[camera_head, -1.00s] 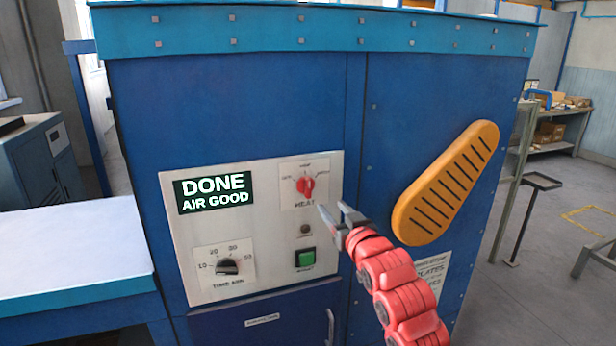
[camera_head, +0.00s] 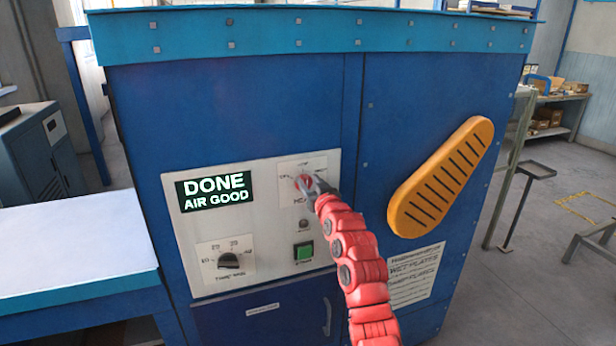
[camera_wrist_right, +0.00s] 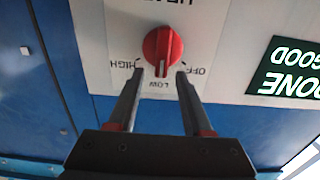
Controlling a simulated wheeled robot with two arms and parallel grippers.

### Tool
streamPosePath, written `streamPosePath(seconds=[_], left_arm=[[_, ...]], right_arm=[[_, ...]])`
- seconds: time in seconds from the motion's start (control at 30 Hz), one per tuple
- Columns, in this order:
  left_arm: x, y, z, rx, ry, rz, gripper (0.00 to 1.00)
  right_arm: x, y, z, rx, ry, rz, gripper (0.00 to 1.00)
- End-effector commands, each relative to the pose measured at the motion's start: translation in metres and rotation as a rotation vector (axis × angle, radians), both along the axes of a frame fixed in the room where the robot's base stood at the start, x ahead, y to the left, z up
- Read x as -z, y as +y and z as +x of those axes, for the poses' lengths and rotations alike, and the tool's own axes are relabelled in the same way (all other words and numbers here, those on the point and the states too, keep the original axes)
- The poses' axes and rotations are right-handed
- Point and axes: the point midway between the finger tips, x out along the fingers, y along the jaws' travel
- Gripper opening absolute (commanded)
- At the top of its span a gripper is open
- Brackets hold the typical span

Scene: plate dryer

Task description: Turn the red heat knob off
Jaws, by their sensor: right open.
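The red heat knob (camera_head: 303,183) is on the white control panel (camera_head: 260,270) of the blue dryer. The right wrist view shows the knob (camera_wrist_right: 161,46) close up and upside down, with its white pointer line toward LOW. OFF and HIGH are printed on either side. My right gripper (camera_head: 314,187) is at the knob and partly covers it in the head view. In the wrist view my right gripper (camera_wrist_right: 159,74) is open, one fingertip on each side of the knob's pointer end, with gaps visible. My left gripper is not in view.
The panel also has a lit DONE / AIR GOOD display (camera_head: 214,192), a black time dial (camera_head: 228,261) and a green button (camera_head: 303,251). An orange slotted guard (camera_head: 440,178) sticks out at the right. A white-topped table (camera_head: 75,245) stands at the left.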

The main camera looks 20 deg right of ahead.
Motion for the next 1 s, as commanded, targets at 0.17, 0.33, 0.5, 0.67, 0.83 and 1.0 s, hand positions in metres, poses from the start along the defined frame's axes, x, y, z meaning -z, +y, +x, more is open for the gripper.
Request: streamPosePath(seconds=[0.17,0.33,0.5,0.67,0.83,1.0], left_arm=[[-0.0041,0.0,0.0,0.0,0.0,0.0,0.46],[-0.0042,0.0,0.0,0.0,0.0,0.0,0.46],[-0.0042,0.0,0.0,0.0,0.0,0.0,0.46],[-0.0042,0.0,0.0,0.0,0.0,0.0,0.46],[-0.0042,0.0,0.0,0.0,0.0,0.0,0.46],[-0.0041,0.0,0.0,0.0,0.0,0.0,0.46]], right_arm=[[-0.0023,0.001,0.01,0.0,-0.003,0.0,0.5],[0.0001,0.001,0.0123,0.0,0.0,-0.001,0.5],[-0.0001,0.001,0.0121,0.0,-0.001,-0.001,0.5],[-0.0003,0.001,0.0121,0.0,-0.001,-0.001,0.21],[-0.0003,0.0011,0.012,0.0,-0.001,-0.001,0.0],[-0.0003,0.001,0.012,0.0,-0.001,-0.001,0.0]])
